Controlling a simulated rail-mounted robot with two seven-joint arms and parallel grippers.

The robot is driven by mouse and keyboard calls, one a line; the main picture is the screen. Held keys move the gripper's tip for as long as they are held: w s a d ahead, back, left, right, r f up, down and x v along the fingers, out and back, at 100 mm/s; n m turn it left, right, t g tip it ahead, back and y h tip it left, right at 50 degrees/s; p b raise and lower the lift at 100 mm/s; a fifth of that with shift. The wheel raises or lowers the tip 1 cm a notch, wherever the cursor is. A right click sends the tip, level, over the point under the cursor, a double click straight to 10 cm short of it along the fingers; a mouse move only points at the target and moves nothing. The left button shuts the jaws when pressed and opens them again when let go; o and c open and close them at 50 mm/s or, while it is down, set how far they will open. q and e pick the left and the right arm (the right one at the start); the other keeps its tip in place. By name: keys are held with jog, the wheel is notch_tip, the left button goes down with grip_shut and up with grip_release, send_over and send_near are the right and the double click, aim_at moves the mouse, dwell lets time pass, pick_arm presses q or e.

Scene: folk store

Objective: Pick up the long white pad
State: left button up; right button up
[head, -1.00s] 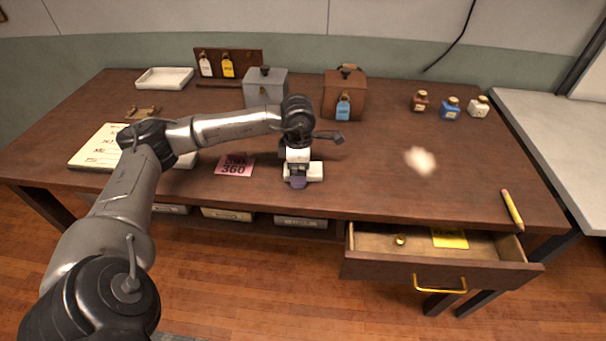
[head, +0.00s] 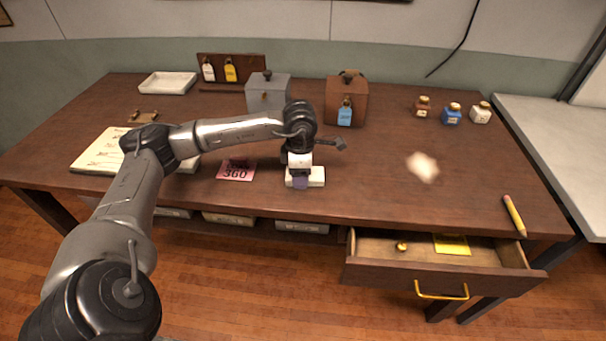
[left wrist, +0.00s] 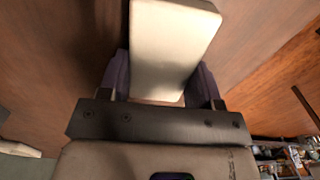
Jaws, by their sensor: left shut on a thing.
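The long white pad (head: 316,176) is at the front middle of the desk in the head view, partly hidden by my left gripper (head: 299,182). In the left wrist view the pad (left wrist: 172,45) runs between the two purple fingers of my left gripper (left wrist: 160,85), which are shut on it. The pad is on or just above the desk top; I cannot tell which. My right gripper is not in view.
A pink card (head: 236,173) lies left of the pad, and an open book (head: 98,152) lies farther left. A grey box (head: 266,92) and a brown box (head: 345,100) stand behind. An open drawer (head: 400,271) juts out at the front right. The desk's right middle is mostly clear.

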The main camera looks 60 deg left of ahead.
pick_arm(q)
notch_tip(320, 180, up, 4)
jog(key=shift+r+p, duration=0.2)
jog(key=shift+p, duration=0.8)
jog(key=w+d+r+p, duration=0.3)
jog(key=d+r, duration=0.3)
jog(key=d, duration=0.5)
jog(key=shift+w+r+p, duration=0.3)
jog(key=shift+w+p, duration=0.1)
jog(key=shift+w, duration=0.15)
jog(key=o, duration=0.3)
jog(key=shift+c, duration=1.3)
